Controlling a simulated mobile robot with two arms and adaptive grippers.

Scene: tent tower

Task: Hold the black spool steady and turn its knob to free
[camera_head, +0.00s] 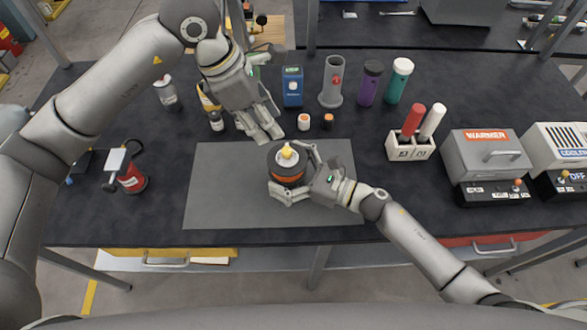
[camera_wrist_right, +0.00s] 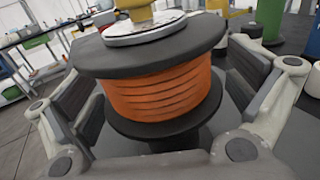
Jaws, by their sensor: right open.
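The black spool (camera_head: 288,171) stands upright on the grey mat, with orange cord wound round its middle and a yellow knob (camera_head: 287,152) on top. In the right wrist view the spool (camera_wrist_right: 160,85) fills the middle, its orange winding between two black flanges. My right gripper (camera_head: 288,176) is open, its fingers on either side of the spool; I cannot tell whether they touch it. The foot of the yellow knob shows at the top of the right wrist view. My left gripper (camera_head: 269,121) is above and behind the spool, apart from the knob, fingers pointing down; its opening is unclear.
The grey mat (camera_head: 220,200) is mostly clear around the spool. Behind stand a blue device (camera_head: 292,86), a grey tube (camera_head: 332,82), purple and green bottles and small capped jars. A white holder (camera_head: 410,148) and warmer box (camera_head: 485,155) are right; a red canister (camera_head: 131,180) is left.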

